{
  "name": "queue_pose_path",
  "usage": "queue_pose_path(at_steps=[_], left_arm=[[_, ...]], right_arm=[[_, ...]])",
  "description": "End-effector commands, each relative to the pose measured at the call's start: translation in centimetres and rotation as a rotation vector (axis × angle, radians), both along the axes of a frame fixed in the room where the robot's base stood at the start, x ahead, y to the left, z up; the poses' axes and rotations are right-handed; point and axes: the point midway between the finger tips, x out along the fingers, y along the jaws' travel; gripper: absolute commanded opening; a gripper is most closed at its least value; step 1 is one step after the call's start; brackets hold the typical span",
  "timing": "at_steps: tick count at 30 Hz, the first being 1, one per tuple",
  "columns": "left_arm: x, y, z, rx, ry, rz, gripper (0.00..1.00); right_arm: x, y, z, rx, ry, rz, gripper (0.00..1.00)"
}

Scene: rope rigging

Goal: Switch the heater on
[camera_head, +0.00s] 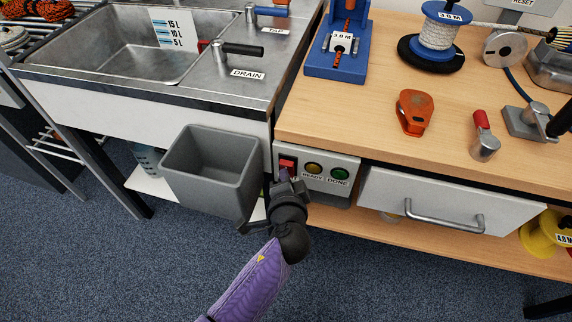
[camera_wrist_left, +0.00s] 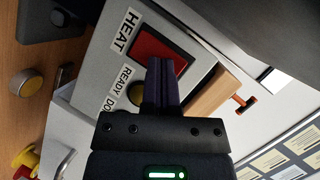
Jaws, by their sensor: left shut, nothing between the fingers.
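The grey control panel (camera_head: 333,163) is on the front of the wooden bench. It carries a red rocker switch (camera_head: 287,163), a yellow READY light (camera_head: 313,168) and a green DONE light (camera_head: 340,174). In the left wrist view the red switch (camera_wrist_left: 160,54) sits beside a HEAT label (camera_wrist_left: 125,31), with the READY light (camera_wrist_left: 135,94) nearby. My left gripper (camera_head: 285,177) is shut and empty, its fingertips right at the lower part of the red switch. In the left wrist view the fingertips (camera_wrist_left: 161,66) overlap the switch edge; I cannot tell whether they touch it. My right gripper is not in view.
A grey bin (camera_head: 209,174) stands just left of the panel, below the sink (camera_head: 140,45). A drawer with a metal handle (camera_head: 445,219) is to the right. A blue stand (camera_head: 337,59), an orange tool (camera_head: 414,112) and a rope spool (camera_head: 438,30) are on the bench top.

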Motion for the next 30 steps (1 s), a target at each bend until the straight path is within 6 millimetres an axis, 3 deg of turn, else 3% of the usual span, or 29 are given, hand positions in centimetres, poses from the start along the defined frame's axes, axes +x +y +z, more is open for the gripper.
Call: queue_pose_path(at_steps=[21, 30], left_arm=[[0.4, -0.1, 0.2, -0.001, 0.000, 0.000, 0.00], [-0.7, 0.2, -0.3, 0.000, 0.001, 0.001, 0.00]], right_arm=[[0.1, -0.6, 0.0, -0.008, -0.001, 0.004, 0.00], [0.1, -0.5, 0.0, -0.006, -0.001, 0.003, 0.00]])
